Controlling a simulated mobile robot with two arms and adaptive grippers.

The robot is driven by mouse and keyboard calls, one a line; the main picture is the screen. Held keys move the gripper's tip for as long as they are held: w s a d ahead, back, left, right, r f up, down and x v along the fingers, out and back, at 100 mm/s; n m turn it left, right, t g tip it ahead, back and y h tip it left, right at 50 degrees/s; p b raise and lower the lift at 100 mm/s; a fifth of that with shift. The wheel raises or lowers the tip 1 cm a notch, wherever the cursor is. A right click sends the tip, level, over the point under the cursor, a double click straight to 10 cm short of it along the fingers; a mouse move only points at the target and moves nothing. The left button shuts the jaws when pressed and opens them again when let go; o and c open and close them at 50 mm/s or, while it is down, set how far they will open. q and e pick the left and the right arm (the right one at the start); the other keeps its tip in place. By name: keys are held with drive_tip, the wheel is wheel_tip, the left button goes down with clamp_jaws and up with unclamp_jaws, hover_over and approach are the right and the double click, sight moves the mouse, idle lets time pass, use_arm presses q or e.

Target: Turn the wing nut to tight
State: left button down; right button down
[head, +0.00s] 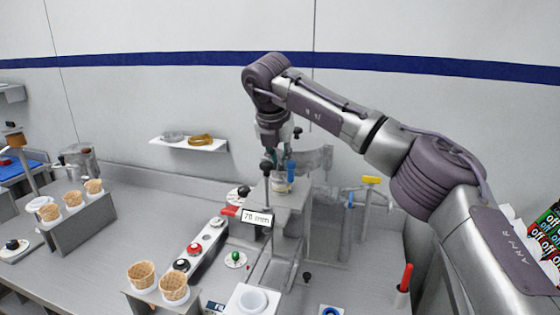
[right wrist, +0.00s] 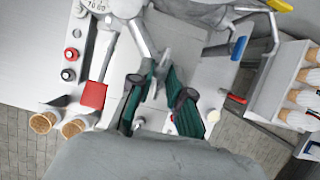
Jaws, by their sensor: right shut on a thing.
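My right gripper (head: 281,162) reaches down over the grey stand at the middle of the bench in the head view. In the right wrist view, its two dark green fingers (right wrist: 158,76) are close together, shut on a small grey metal piece, which I take as the wing nut (right wrist: 164,58). The fingers cover much of it, so its exact angle and how tight it sits cannot be told. In the head view the wing nut cannot be made out behind the gripper. My left gripper is not in view.
A red-handled lever (right wrist: 93,95) lies left of the fingers, and a blue-tipped handle (right wrist: 238,47) is to the right. A sign reading 76 mm (head: 256,218) stands in front of the stand. Cones (head: 142,274) in holders are at the front left. A wall shelf (head: 188,145) is behind.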

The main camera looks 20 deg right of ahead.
drive_tip(key=shift+r, duration=0.15)
idle(0.3)
drive_tip(key=c, duration=1.4)
unclamp_jaws()
drive_tip(key=v, duration=1.2)
drive_tip(key=shift+w+a, duration=0.1)
